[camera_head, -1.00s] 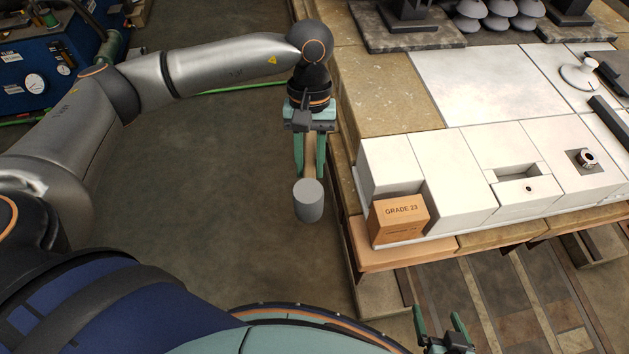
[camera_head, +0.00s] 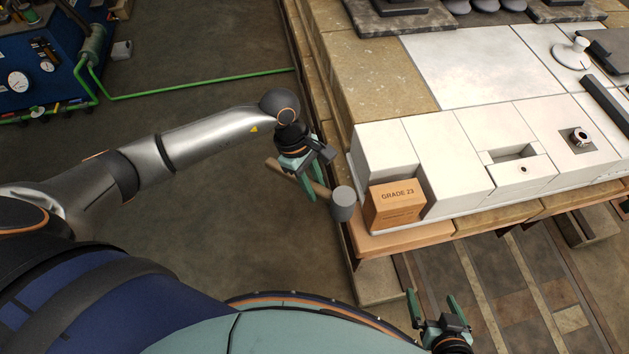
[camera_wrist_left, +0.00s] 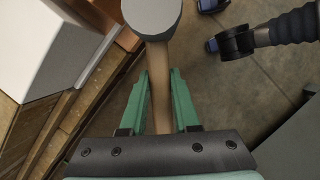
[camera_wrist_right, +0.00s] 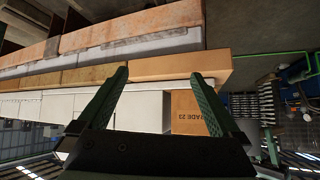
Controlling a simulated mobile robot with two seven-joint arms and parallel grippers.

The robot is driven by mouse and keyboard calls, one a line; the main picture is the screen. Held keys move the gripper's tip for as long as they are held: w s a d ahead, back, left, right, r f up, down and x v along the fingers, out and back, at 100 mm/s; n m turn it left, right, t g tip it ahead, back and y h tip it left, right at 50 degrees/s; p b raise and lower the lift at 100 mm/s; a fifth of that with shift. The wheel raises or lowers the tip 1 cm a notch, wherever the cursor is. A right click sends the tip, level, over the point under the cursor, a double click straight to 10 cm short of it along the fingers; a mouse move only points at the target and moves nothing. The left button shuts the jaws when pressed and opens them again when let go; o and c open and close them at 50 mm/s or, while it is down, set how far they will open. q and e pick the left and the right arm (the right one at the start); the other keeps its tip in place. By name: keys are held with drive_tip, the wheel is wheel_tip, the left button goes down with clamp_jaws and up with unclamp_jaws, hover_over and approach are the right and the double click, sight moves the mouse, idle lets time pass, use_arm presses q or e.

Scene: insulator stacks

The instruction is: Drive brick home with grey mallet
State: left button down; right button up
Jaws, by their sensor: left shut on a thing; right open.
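The orange-brown brick marked "GRADE 23" (camera_head: 396,204) sits at the near left corner of the white block structure, sticking out partly from its recess. It also shows in the right wrist view (camera_wrist_right: 187,112). My left gripper (camera_head: 312,187) is shut on the wooden handle of the grey mallet (camera_head: 343,203). The mallet's grey head is just left of the brick, apart from it as far as I can tell. The mallet's head and handle also show in the left wrist view (camera_wrist_left: 152,14). My right gripper (camera_head: 428,301) is open and empty, low in front of the bench.
White blocks (camera_head: 445,165) stand behind and to the right of the brick. One has a rectangular slot, another a small metal fitting (camera_head: 579,137). A tan ledge (camera_head: 400,241) runs under the brick. Open floor (camera_head: 210,205) lies left of the bench.

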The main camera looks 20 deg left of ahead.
use_arm(q)
wheel_tip(320, 180, down, 2)
drive_tip(key=shift+b, duration=0.5)
drive_tip(key=f+b, duration=0.1)
drive_tip(key=w+d+f+b, duration=0.1)
drive_tip(key=d+f+b, duration=0.1)
drive_tip(key=f+b, duration=0.1)
drive_tip(key=shift+w+d, duration=0.2)
drive_tip(key=shift+w, duration=0.1)
use_arm(e)
drive_tip(key=shift+n+y, duration=0.3)
drive_tip(key=shift+y, duration=0.2)
drive_tip(key=a, duration=0.1)
drive_tip(key=w+a+f, duration=0.1)
drive_tip(key=a+f, duration=0.1)
drive_tip(key=shift+w+a+f, duration=0.1)
drive_tip(key=shift+w+f, duration=0.1)
drive_tip(key=shift+w, duration=0.1)
drive_tip(key=shift+w, duration=0.1)
